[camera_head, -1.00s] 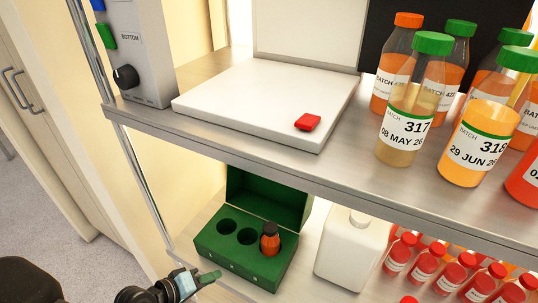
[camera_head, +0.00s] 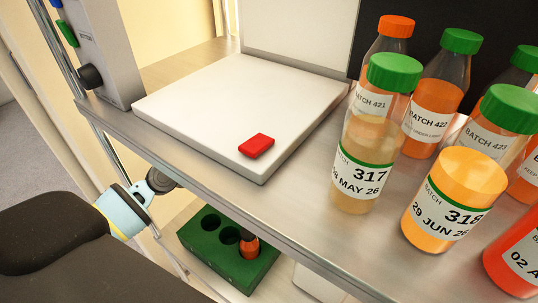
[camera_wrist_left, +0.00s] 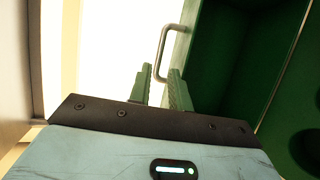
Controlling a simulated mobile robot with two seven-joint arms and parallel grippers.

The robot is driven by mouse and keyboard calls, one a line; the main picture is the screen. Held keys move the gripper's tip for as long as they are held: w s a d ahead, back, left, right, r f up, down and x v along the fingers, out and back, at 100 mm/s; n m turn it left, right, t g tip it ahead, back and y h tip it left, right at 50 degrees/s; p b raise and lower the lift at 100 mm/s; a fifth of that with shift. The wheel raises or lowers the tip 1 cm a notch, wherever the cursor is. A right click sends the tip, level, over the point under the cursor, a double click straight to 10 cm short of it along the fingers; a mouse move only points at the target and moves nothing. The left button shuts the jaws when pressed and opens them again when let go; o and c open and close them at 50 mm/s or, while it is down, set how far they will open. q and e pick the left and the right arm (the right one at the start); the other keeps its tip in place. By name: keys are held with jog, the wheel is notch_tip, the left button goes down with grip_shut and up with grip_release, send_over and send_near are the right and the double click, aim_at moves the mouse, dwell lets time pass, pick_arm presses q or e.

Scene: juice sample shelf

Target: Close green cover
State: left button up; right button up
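The green box (camera_head: 212,253) stands on the lower shelf, with round holes and a small orange bottle (camera_head: 250,246) in one. In the left wrist view its green cover (camera_wrist_left: 232,50) stands raised, inner side showing, with the box's holed top (camera_wrist_left: 290,125) at the right. A light metal handle (camera_wrist_left: 163,45) sticks out from the cover's edge. My left gripper (camera_wrist_left: 159,72) has its two green fingers apart, close to the handle's lower end; I cannot tell whether they touch it. In the head view the cover and my left fingers are hidden by the upper shelf. My right gripper is not in view.
The upper shelf's edge (camera_head: 235,205) hangs over the box, close to my left arm. On it are a white plate (camera_head: 215,105) with a red block (camera_head: 256,146) and several juice bottles, including bottle 317 (camera_head: 362,170). A grey control box (camera_head: 105,55) stands at the left.

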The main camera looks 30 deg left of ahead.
pick_arm(q)
jog(key=shift+x, duration=3.75)
grip_shut()
